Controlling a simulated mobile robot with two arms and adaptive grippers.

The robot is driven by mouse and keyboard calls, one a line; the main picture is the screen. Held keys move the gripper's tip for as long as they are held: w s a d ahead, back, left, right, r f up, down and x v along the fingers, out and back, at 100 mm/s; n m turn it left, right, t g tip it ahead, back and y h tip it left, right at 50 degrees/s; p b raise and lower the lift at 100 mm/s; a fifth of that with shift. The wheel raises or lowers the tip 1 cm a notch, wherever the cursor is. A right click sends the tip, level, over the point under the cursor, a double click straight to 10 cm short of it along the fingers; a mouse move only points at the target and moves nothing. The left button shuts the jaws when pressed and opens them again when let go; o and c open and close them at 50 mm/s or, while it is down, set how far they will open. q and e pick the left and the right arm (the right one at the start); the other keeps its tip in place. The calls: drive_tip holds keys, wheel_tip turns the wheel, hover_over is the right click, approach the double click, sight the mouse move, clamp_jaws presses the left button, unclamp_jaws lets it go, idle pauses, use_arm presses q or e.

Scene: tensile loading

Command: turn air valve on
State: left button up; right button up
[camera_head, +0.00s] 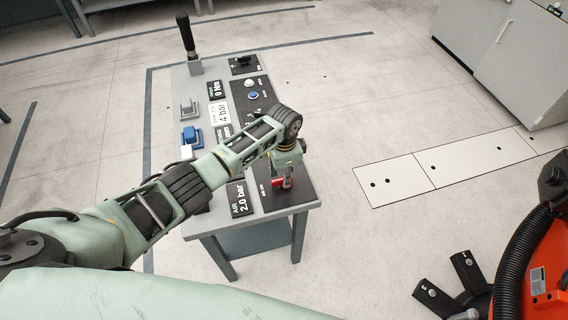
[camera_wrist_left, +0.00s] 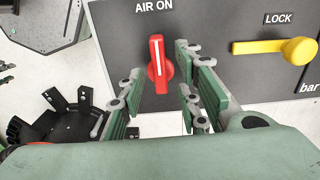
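The red air valve handle (camera_wrist_left: 157,62) is on the dark panel just below the "AIR ON" label (camera_wrist_left: 154,7) in the left wrist view. It stands nearly upright, with its white mark toward the label. My left gripper (camera_wrist_left: 158,88) is open, with one finger on each side of the handle; gaps show on both sides, wider on the right. In the head view, the left gripper (camera_head: 284,178) points down at the near end of the panel, and the red handle (camera_head: 281,184) shows partly at its fingertips.
A yellow lever (camera_wrist_left: 278,48) labelled "LOCK" lies to the right of the handle in the wrist view. The bench (camera_head: 262,213) also carries displays, blue and white buttons, and a black lever (camera_head: 186,36). An orange machine (camera_head: 538,255) stands at the lower right.

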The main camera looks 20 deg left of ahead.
use_arm(q)
wheel_tip(320, 180, up, 11)
idle(0.3)
drive_tip(key=shift+f, duration=0.1)
